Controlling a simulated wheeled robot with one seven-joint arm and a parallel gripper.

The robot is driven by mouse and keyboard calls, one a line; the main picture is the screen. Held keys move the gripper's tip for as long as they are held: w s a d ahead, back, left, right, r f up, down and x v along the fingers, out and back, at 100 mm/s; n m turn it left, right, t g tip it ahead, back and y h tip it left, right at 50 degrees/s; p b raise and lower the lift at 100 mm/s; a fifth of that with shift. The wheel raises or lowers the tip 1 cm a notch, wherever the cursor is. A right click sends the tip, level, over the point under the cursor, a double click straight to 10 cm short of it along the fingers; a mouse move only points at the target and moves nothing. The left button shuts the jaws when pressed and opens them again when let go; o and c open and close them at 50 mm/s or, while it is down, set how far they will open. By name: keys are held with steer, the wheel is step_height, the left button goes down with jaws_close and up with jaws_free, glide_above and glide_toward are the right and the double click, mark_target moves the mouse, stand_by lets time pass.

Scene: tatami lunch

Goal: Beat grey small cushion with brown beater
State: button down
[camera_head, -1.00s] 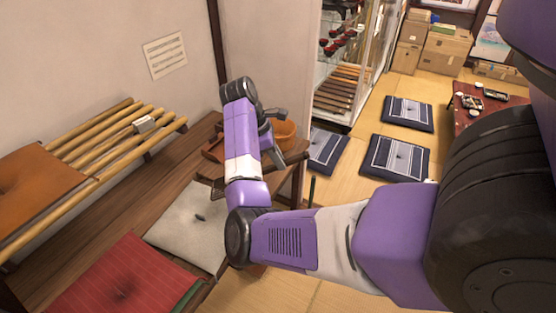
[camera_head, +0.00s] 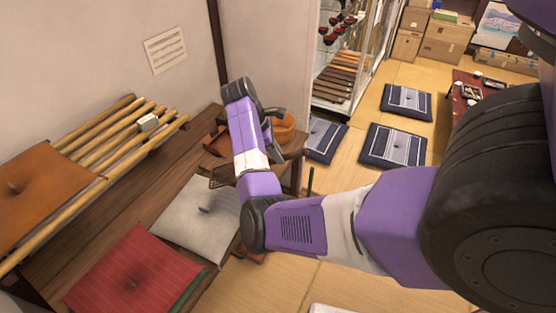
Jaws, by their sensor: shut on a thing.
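The beater's handle is mostly hidden behind my arm. My gripper (camera_head: 270,136) is partly hidden behind my wrist and is shut on the beater. I cannot see the fingertips clearly. The head looks apart from the cushion.
A red cushion (camera_head: 133,272) lies nearer on the bench. An orange cushion (camera_head: 42,190) rests on bamboo poles (camera_head: 122,145) at left. A brown basket (camera_head: 285,128) stands beyond my wrist. Blue cushions (camera_head: 393,146) lie on the tatami; a glass cabinet (camera_head: 345,60) stands behind.

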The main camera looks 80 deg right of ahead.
step_height(320, 180, down, 11)
steer(key=b, duration=0.4)
step_height(320, 180, up, 11)
steer(key=p, duration=0.4)
steer(key=shift+s+a, duration=0.1)
